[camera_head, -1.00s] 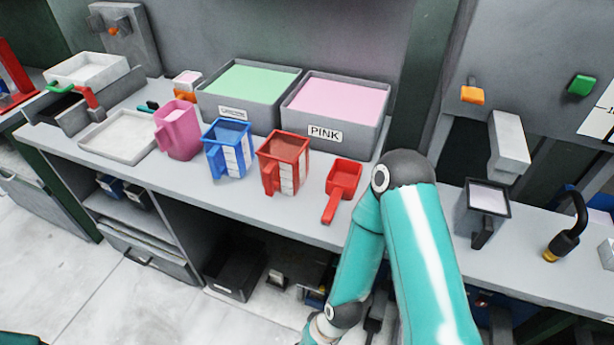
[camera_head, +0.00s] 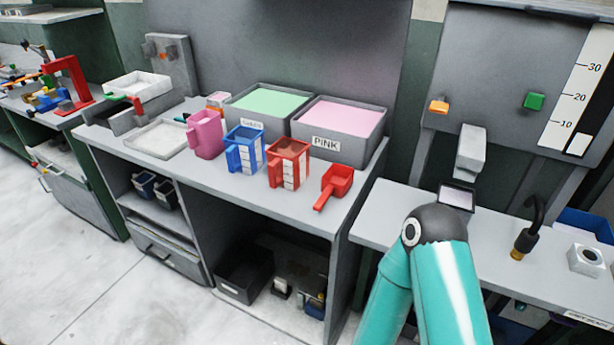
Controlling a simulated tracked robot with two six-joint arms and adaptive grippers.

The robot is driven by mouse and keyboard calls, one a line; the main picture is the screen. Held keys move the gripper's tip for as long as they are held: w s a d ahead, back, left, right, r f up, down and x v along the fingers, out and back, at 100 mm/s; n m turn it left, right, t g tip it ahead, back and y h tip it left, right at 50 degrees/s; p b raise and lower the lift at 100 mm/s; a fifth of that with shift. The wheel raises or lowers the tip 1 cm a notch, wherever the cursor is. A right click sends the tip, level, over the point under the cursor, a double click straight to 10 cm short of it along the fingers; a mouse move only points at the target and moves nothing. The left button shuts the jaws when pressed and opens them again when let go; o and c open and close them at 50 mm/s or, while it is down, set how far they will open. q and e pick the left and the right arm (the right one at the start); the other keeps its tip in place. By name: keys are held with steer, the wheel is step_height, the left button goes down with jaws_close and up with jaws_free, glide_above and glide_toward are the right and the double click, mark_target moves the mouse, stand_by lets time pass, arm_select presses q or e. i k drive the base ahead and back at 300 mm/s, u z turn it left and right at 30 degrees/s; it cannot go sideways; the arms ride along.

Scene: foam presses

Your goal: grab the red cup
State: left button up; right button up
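The red cup (camera_head: 289,163) stands upright on the grey workbench (camera_head: 232,183), with a white scale strip on its side and its handle toward the front left. A blue cup (camera_head: 245,149) stands to its left and a red scoop (camera_head: 335,186) lies to its right. A teal arm of mine comes in from the bottom right, in front of the right-hand bench. Neither of my grippers shows, so their state is hidden.
Bins of green (camera_head: 267,101) and pink material (camera_head: 341,116) stand behind the cups. A pink cup (camera_head: 206,134) and a white tray (camera_head: 157,139) are farther left. A black hooked tool (camera_head: 528,236) stands on the right bench (camera_head: 395,215). The bench front edge is clear.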

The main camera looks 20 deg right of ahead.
mark_target(288, 159)
steer(key=u, duration=0.15)
steer(key=i, duration=0.9)
steer(key=z, duration=0.05)
